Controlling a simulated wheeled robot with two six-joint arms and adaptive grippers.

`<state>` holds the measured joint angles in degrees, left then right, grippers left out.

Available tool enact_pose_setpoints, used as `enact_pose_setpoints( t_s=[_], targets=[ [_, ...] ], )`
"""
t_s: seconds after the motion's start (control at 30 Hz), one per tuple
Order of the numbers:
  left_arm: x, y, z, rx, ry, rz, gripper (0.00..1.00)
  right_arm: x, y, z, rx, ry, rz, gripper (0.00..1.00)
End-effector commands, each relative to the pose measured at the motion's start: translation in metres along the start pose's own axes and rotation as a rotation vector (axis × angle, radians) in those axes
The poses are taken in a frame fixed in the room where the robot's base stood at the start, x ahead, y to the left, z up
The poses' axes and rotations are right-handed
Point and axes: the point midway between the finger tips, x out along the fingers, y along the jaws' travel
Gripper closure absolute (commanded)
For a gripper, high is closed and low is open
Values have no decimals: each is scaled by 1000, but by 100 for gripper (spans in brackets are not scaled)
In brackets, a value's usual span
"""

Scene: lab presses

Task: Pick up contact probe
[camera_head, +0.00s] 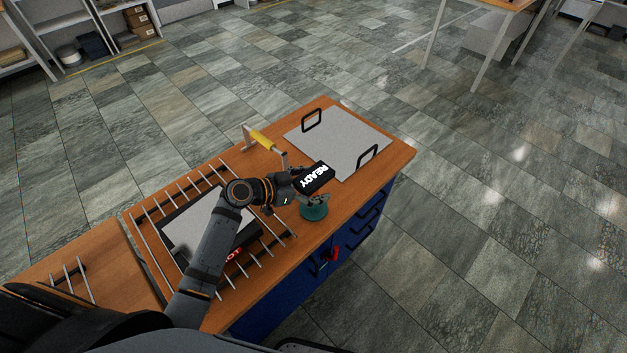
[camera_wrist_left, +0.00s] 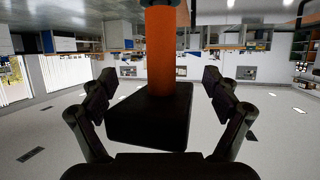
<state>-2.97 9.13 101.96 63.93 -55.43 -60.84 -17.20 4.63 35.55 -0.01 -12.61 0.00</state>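A black block with a white READY label (camera_head: 315,178) stands above a round teal base (camera_head: 314,212) near the bench's front edge. I take it to be the contact probe. In the left wrist view, a black block (camera_wrist_left: 150,122) and an orange cylinder (camera_wrist_left: 161,50) lie between the fingers. My left gripper (camera_head: 302,190) is at the black block in the head view. Its fingers (camera_wrist_left: 160,82) are spread on either side of the orange cylinder, with gaps showing. The gripper partly hides the part between block and base. My right gripper is not in view.
A yellow-handled metal frame (camera_head: 262,139) stands behind the gripper. A grey plate (camera_head: 345,140) with two black handles lies at the back right. A metal-rod rack (camera_head: 160,207) with a flat panel (camera_head: 192,228) lies under my left arm. The wooden bench (camera_head: 390,160) has blue drawers.

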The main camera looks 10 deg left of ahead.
Motion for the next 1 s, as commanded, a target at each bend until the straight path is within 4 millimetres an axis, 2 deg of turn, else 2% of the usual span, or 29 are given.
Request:
enact_pose_setpoints(
  t_s=[0.03,0.07,0.5,0.77,0.87,1.0],
  targets=[
    [0,0,0,0,0,0,20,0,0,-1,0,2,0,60],
    [0,0,0,0,0,0,24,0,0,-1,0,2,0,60],
    [0,0,0,0,1,-1,82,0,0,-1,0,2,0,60],
    [-2,0,-5,3,2,-1,82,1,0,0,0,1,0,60],
    [-8,0,-21,5,4,-2,82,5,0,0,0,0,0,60],
    [-21,-1,-52,7,4,-2,82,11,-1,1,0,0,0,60]
  ],
)
